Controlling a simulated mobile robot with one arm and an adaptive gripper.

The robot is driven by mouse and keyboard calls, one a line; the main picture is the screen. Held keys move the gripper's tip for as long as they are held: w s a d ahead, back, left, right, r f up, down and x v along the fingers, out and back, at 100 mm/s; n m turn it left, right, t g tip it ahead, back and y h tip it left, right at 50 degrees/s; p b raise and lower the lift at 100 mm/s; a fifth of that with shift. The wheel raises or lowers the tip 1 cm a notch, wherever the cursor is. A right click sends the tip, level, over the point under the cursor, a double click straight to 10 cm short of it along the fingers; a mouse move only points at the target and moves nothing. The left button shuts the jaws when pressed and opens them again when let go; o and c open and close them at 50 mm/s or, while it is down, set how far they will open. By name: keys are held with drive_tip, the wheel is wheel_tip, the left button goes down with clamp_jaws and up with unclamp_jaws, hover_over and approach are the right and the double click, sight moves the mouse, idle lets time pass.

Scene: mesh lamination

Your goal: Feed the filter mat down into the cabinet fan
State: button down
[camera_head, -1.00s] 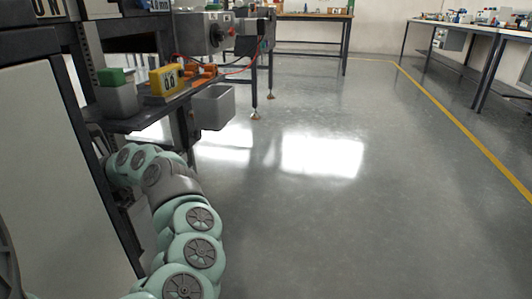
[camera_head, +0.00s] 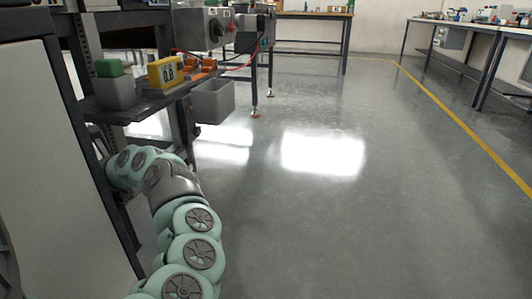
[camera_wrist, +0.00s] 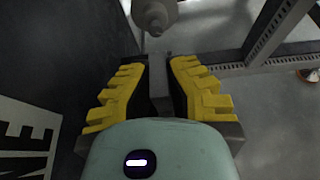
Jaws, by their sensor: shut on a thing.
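My gripper (camera_wrist: 157,68) shows in the wrist view, with yellow stepped fingers on both sides. It is shut on a narrow grey strip (camera_wrist: 158,88) that lies between the dark finger pads. The strip looks like the edge of the filter mat, seen end-on; most of it is hidden. In the head view my arm runs up from the bottom behind the shelf, and the gripper is hidden there. I cannot make out the cabinet fan's opening for certain in either view.
A grey rounded part (camera_wrist: 154,14) is just beyond the fingertips. The floor at right is clear.

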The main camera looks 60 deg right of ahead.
drive_tip(key=c, duration=1.1)
unclamp_jaws()
drive_tip(key=shift+o, duration=0.2)
drive_tip(key=shift+s, duration=0.1)
drive_tip(key=v, duration=1.2)
drive_tip(key=shift+r, duration=0.1)
